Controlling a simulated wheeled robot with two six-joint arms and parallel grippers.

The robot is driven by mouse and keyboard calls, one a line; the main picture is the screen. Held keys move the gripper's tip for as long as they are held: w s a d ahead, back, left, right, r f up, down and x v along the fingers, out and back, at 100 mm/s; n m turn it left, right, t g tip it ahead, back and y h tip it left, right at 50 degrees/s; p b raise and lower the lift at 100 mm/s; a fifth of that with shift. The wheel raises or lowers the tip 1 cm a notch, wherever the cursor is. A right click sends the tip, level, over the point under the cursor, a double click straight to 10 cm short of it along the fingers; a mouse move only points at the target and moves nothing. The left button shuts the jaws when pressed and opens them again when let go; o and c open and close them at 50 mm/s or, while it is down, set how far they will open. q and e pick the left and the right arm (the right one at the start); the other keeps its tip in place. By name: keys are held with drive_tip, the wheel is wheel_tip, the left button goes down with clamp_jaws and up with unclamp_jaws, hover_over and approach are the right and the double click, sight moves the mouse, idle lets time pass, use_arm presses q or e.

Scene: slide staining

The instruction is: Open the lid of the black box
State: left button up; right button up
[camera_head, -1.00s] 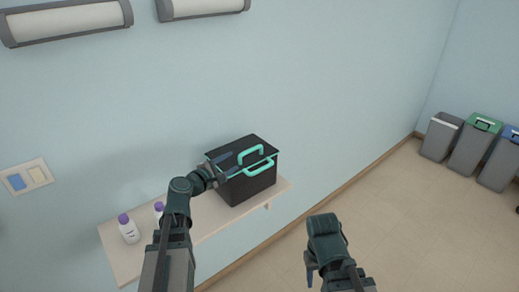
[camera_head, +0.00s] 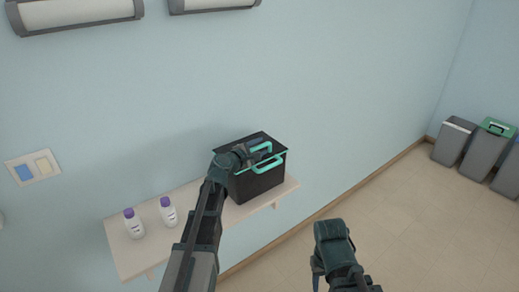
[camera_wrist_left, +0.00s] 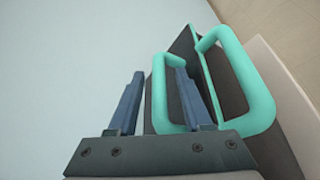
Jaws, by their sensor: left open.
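The black box (camera_head: 258,184) stands on the shelf with its lid (camera_head: 236,147) down. One teal handle (camera_head: 261,147) is on the lid and a second teal handle (camera_head: 270,164) is on the front. My left gripper (camera_head: 258,149) is at the lid, partly hiding it. In the left wrist view, my open left gripper (camera_wrist_left: 159,78) has one bar of the lid handle (camera_wrist_left: 158,92) between its fingers, with one finger inside the loop. The larger front handle (camera_wrist_left: 258,85) is to the right. My right gripper (camera_head: 318,272) hangs low, its jaws unclear.
The pale wall shelf (camera_head: 128,254) holds two white bottles with purple caps (camera_head: 134,225), (camera_head: 168,212) left of the box. The wall rises close behind. Bins (camera_head: 453,142) stand on the floor at far right. Open floor lies right of the shelf.

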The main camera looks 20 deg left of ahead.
use_arm(q)
drive_tip(key=shift+c, duration=0.2)
clamp_jaws()
idle(1.3)
